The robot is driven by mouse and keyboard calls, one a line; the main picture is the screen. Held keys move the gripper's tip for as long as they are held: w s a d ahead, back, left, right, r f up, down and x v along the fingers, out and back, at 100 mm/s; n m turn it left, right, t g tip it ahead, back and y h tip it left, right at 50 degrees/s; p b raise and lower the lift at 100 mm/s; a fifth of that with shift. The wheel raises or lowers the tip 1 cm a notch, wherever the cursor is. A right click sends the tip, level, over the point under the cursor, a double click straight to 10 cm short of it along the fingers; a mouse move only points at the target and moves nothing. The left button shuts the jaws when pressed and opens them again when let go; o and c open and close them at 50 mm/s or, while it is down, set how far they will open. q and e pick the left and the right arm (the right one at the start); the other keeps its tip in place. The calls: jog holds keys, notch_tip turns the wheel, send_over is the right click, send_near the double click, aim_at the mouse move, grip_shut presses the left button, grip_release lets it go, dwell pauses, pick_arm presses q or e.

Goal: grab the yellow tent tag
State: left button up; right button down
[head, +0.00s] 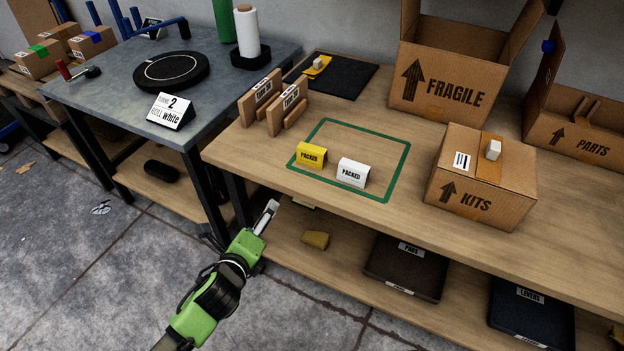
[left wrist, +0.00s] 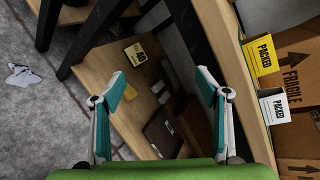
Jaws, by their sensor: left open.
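The yellow tent tag (head: 311,156), printed PACKED, stands upright inside a green outline on the wooden bench. It also shows at the right of the left wrist view (left wrist: 262,55). A white PACKED tent tag (head: 352,173) stands close to its right; it shows in the left wrist view (left wrist: 274,108) too. My left gripper (head: 268,212) is in front of the bench's front edge, left of and below the yellow tag, apart from it. In the left wrist view the jaws (left wrist: 158,85) are spread and empty. My right gripper is not in view.
The green outline (head: 403,160) is otherwise bare. A KITS box (head: 470,200) stands to its right and a FRAGILE box (head: 432,85) behind. Wooden holders (head: 262,97) stand at left. The lower shelf holds dark bins (head: 407,267) and a yellowish block (head: 316,239).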

pick_arm(q)
notch_tip(320, 180, up, 6)
jog(key=d+r+m+t+h+b, duration=0.1)
jog(key=d+m+t+b, duration=0.15)
jog(key=m, duration=0.25)
jog(key=m+t+h, duration=0.1)
jog(key=m+h, duration=0.2)
jog(key=m, duration=0.6)
send_near(310, 153)
jog(key=shift+s+a+f, duration=0.35)
jog(key=shift+s+a, duration=0.25)
jog(key=shift+s, duration=0.1)
jog(key=shift+w+d+r, duration=0.1)
jog(key=shift+d+r, duration=0.1)
jog(key=b+x, duration=0.1)
jog(key=x, duration=0.6)
jog(key=shift+w+d+r, duration=0.1)
jog(key=shift+w+d, duration=0.05)
jog(key=shift+x, duration=0.9)
jog(key=b+x, duration=0.1)
jog(key=x, duration=0.3)
jog(key=shift+w+d+r, duration=0.1)
jog(key=shift+w+d, duration=0.05)
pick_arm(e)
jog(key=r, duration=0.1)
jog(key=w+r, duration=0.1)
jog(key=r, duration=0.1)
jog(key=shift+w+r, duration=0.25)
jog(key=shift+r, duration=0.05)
